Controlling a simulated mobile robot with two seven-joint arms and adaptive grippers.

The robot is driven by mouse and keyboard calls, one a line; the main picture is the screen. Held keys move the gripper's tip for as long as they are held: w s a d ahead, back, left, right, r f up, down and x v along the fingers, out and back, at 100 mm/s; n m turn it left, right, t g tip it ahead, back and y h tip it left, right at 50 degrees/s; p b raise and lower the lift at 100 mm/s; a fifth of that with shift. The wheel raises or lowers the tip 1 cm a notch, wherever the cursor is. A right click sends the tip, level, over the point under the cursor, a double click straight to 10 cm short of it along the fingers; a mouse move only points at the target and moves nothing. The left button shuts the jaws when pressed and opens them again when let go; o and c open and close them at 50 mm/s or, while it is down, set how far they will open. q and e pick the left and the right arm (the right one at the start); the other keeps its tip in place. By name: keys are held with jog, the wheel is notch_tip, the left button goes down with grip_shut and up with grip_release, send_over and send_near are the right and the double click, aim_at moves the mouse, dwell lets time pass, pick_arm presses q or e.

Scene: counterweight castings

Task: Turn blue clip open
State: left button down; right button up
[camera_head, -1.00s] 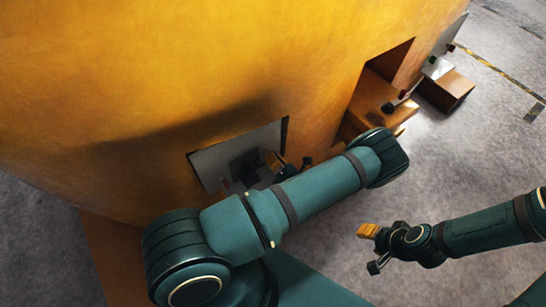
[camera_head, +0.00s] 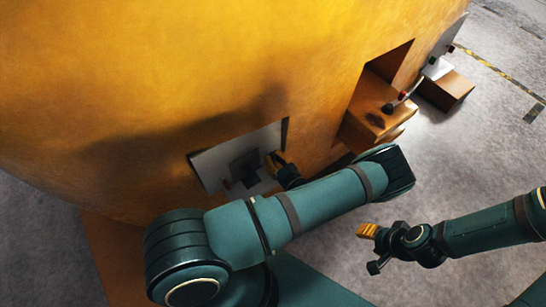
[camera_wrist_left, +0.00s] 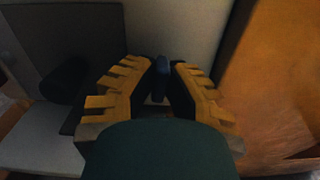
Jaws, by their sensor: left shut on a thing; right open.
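The blue clip (camera_wrist_left: 162,68) stands upright in front of a pale panel in the left wrist view. The yellow-padded fingers of my left gripper (camera_wrist_left: 163,82) are on both sides of it and shut on it. In the head view my left gripper (camera_head: 277,162) is at the right end of the pale panel (camera_head: 212,163), partly behind my own arm. The clip cannot be made out there. My right gripper (camera_head: 370,236) is open and empty over the floor at the lower right.
A dark square plate (camera_head: 244,169) is on the pale panel, left of my left gripper. The large orange casting (camera_head: 200,70) surrounds the panel. An orange recess with a ledge (camera_head: 372,112) is to the right. Grey floor (camera_head: 480,150) is open at the right.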

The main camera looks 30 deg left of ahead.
pick_arm(q)
jog(key=shift+n, duration=0.5)
jog(key=c, duration=1)
grip_release()
jog(key=shift+a, duration=0.1)
jog(key=v, duration=0.7)
jog(key=shift+s+d, duration=0.1)
jog(key=shift+d, duration=0.15)
